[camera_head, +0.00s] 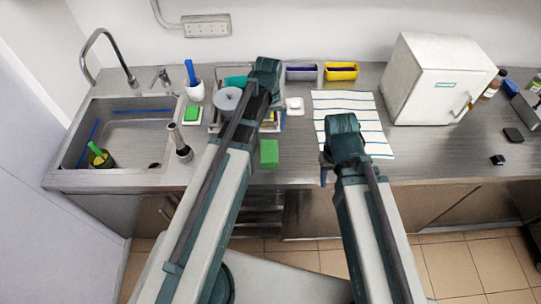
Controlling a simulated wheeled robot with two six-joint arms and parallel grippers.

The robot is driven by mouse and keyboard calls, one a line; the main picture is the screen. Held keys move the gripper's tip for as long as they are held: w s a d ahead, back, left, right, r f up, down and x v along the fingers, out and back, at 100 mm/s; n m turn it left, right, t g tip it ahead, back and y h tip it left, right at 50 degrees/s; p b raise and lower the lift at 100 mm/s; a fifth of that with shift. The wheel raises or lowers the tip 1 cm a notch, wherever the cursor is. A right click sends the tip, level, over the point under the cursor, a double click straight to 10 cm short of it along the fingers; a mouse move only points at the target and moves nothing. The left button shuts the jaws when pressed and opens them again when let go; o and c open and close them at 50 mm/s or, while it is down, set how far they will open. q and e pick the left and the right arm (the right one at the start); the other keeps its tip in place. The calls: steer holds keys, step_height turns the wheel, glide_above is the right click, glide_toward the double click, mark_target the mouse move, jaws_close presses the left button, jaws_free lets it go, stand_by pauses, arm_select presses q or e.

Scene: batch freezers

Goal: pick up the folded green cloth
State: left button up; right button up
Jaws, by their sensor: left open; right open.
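The folded green cloth (269,153) appears as a flat green rectangle on the steel counter, close to its front edge. It lies just right of my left forearm and left of my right gripper. My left gripper (266,72) is open and reaches over the dish rack area at the back, beyond the cloth; its fingertips are mostly hidden by the wrist.
A sink (130,135) is at left, with a smaller green block (192,114) on a white dish beside it. A grey rack (216,122) is partly hidden behind my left arm. A striped towel (370,115) and white freezer box (425,85) stand right. Bare counter surrounds the cloth's right side.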

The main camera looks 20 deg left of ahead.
arm_select(q)
steer(key=b, duration=0.6)
glide_above(269, 149)
steer(key=f, duration=0.7)
steer(key=shift+w+f, duration=0.1)
steer(key=shift+w, duration=0.1)
step_height(269, 149, down, 5)
steer(key=b, duration=0.5)
steer(key=shift+s+f+b, duration=0.1)
steer(key=shift+f+b, duration=0.05)
steer(key=shift+b, duration=0.2)
steer(key=c, duration=1.1)
steer(key=shift+c, duration=0.2)
steer(key=shift+r, duration=0.2)
